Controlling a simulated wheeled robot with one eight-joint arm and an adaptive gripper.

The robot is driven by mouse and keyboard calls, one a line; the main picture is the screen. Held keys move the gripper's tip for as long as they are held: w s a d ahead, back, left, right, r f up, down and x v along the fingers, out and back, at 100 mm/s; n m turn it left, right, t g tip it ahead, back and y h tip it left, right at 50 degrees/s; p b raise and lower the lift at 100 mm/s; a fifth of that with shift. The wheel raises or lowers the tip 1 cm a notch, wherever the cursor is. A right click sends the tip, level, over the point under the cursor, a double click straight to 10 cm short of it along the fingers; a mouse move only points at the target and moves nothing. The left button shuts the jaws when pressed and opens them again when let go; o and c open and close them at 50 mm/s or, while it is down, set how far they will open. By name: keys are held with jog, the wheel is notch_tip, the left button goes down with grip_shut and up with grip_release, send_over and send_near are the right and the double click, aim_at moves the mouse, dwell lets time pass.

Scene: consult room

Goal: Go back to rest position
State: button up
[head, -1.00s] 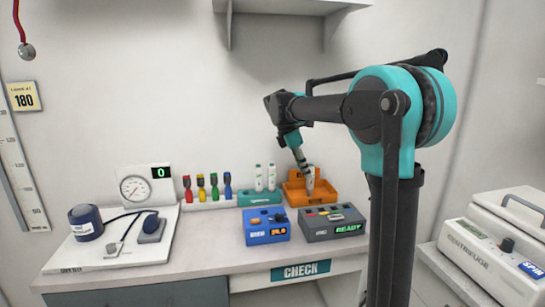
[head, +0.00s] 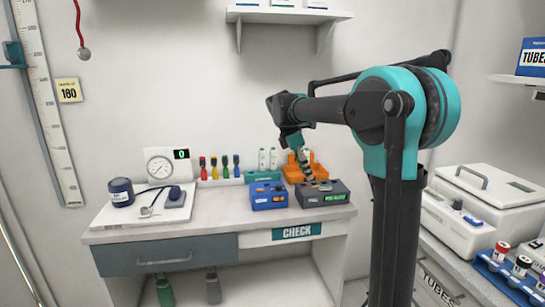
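My arm comes in from the right, with its teal wrist and my gripper (head: 306,171) pointing down in front of the orange tray (head: 319,171) at the back of the counter. The gripper is small here and partly merges with the things behind it. I cannot tell whether its fingers are open or shut, or whether they hold anything.
The counter (head: 105,220) carries a gauge board (head: 180,212), colored droppers, a blue box (head: 269,199) and a dark grey box (head: 322,197). At right stand a white centrifuge (head: 488,195) and a blue rack (head: 490,268) of tubes. A shelf (head: 290,15) hangs above.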

jog(key=s+d+f+m+t+y, duration=0.1)
jog(key=s+d+f+m+y, duration=0.1)
jog(key=s+f+m, duration=0.7)
jog(key=s+d+f+m+t+y, duration=0.2)
jog(key=s+d+f+m, duration=0.3)
jog(key=s+f+m, duration=0.5)
jog(key=s+f, duration=0.5)
jog(key=s, duration=0.3)
jog(key=shift+s+d+f, duration=0.2)
jog(key=shift+d+f, duration=0.1)
